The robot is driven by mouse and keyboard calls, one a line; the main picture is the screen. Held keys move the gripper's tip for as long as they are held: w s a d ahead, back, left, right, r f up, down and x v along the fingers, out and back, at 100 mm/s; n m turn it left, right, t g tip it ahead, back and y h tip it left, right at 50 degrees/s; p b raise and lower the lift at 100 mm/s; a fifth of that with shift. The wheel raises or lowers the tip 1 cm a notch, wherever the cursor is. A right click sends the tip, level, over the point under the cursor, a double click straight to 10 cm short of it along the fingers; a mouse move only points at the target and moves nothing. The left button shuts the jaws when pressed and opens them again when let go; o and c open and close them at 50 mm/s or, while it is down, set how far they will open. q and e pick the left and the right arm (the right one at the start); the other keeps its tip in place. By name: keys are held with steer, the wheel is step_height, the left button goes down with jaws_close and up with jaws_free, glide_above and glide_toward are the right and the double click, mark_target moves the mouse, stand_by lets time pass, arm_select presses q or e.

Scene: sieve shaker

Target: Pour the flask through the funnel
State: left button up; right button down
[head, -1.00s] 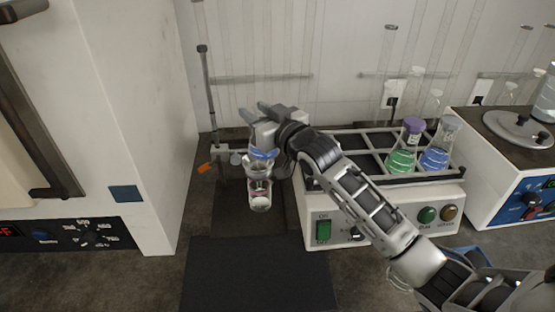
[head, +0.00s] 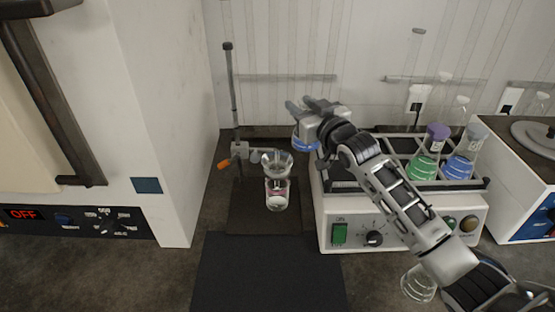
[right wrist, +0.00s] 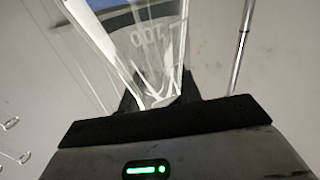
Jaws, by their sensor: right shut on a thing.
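My right gripper (head: 313,108) is shut on a clear glass flask with blue in it (head: 303,144), mostly hidden behind the gripper. The flask fills the middle of the right wrist view (right wrist: 150,50), with an upside-down marking and a blue patch at the top. The glass funnel (head: 277,161) is held by the stand's clamp, to the lower left of the flask and apart from it. A clear vessel (head: 277,190) with a pink band and whitish bottom is under the funnel. My left gripper is not in view.
A thin stand (head: 231,90) with an orange-handled clamp (head: 225,164) is left of the funnel. A rack on a white device (head: 335,205) holds flasks with green (head: 424,168) and blue (head: 460,166) liquid. An empty glass (head: 418,285) stands in front. The dark mat (head: 265,270) is clear.

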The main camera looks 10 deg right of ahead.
steer(key=shift+s+a+r+n, duration=0.1)
steer(key=shift+s+a+n, duration=0.1)
steer(key=shift+a+n, duration=0.3)
steer(key=shift+s+a+r+n, duration=0.15)
steer(key=shift+a+n, duration=0.15)
steer(key=shift+n, duration=0.4)
steer(key=shift+s+a+n, duration=0.15)
steer(key=shift+a+n, duration=0.25)
steer(key=shift+n, duration=0.1)
arm_select(q)
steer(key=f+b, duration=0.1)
steer(key=b, duration=0.1)
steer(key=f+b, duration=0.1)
steer(key=b, duration=0.1)
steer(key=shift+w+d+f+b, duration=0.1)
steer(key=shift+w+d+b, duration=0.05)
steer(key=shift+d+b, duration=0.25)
arm_select(e)
steer(key=a+n, duration=0.1)
steer(key=n, duration=0.1)
steer(key=s+a+n, duration=0.1)
steer(key=n, duration=0.1)
steer(key=a+n+y, duration=0.1)
steer(key=n, duration=0.1)
steer(key=shift+s+r+t, duration=0.15)
steer(key=shift+r+t, duration=0.05)
steer(key=shift+t, duration=0.2)
